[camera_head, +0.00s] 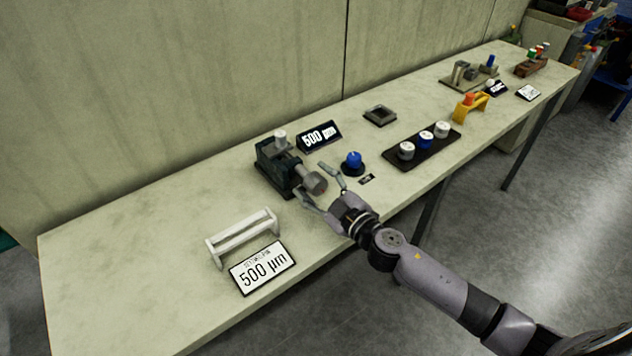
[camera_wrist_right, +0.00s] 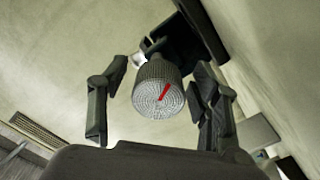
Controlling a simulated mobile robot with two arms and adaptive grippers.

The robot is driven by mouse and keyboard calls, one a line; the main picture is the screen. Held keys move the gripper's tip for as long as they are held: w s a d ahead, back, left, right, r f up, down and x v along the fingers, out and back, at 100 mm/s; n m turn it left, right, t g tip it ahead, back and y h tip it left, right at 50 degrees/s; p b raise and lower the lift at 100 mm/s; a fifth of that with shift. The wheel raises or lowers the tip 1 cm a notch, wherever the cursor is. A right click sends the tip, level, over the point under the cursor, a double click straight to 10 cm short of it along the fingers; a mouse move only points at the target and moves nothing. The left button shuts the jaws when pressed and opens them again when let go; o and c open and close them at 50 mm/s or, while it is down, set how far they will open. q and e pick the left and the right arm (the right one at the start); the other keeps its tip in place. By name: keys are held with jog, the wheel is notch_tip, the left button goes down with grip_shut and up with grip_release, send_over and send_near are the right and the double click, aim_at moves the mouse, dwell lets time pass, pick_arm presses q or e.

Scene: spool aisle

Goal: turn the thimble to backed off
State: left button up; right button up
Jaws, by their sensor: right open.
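The thimble (camera_head: 316,183) is a grey knurled cylinder on the front of a dark device (camera_head: 275,168) on the table. In the right wrist view the thimble (camera_wrist_right: 159,88) shows its round end face with a red mark running from near the centre toward the upper right. My right gripper (camera_head: 323,181) is open, with its fingers on either side of the thimble. In the right wrist view the right gripper's fingers (camera_wrist_right: 152,105) stand apart from the thimble, with gaps on both sides. My left gripper is not in view.
A display (camera_head: 319,136) and a sign (camera_head: 262,267), both reading 500 µm, stand nearby. A white rack (camera_head: 243,238) is to the left. A blue knob (camera_head: 353,163) is close to the right of my gripper. A dark tray (camera_head: 423,149) holds several spools. The table's left end is clear.

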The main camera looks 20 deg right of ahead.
jog(key=shift+c, duration=0.2)
jog(key=c, duration=1.1)
jog(key=shift+c, duration=0.2)
